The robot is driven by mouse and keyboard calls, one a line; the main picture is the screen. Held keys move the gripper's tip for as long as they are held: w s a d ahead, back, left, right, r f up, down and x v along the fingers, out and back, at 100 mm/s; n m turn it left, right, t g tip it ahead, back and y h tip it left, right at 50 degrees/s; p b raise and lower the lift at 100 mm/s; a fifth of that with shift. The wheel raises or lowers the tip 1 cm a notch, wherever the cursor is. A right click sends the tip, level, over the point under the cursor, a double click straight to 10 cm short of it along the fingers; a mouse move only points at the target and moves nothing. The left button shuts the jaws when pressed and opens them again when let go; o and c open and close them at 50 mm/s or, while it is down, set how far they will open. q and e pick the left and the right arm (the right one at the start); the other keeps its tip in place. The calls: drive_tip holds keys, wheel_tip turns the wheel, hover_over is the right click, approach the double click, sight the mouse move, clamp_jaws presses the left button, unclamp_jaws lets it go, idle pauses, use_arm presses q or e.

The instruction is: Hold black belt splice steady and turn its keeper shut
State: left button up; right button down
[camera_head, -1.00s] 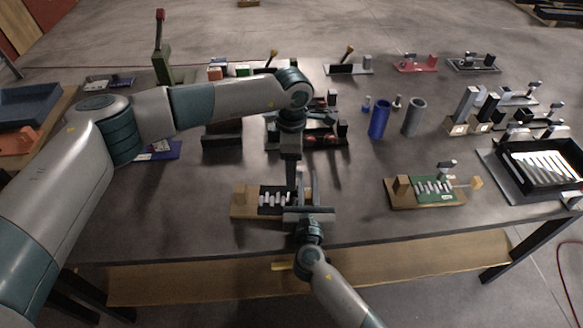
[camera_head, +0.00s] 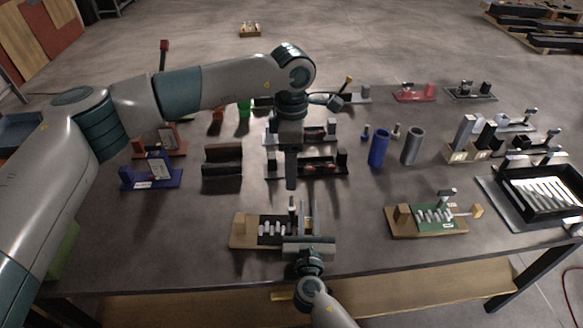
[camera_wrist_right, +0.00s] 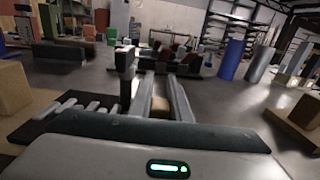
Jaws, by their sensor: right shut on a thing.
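The black belt splice (camera_head: 270,230) lies on a tan wooden base near the table's front edge, with pale bars across it and a tan block at its left end. My right gripper (camera_head: 308,212) is shut at the splice's right end. In the right wrist view, a tan block (camera_wrist_right: 160,106) shows between its fingers. A dark upright post (camera_wrist_right: 125,72), perhaps the keeper, stands just left of the fingers; its turn position is unclear. My left gripper (camera_head: 291,186) points down above the splice, apart from it; its fingers appear edge-on, so their opening is hidden.
A similar green splice (camera_head: 435,217) sits on a tan base to the right. A black tray (camera_head: 540,190) is at the far right. A blue cylinder (camera_head: 379,148) and a grey cylinder (camera_head: 412,146) stand behind. Dark fixtures lie behind my left gripper.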

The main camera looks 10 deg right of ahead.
drive_tip(key=c, duration=1.6)
unclamp_jaws()
drive_tip(key=shift+s, duration=0.1)
drive_tip(key=s, duration=0.4)
drive_tip(key=s+a, duration=0.1)
drive_tip(key=s, duration=0.6)
drive_tip(key=shift+s+a, duration=0.2)
drive_tip(key=shift+s, duration=0.2)
drive_tip(key=shift+s+f, duration=0.1)
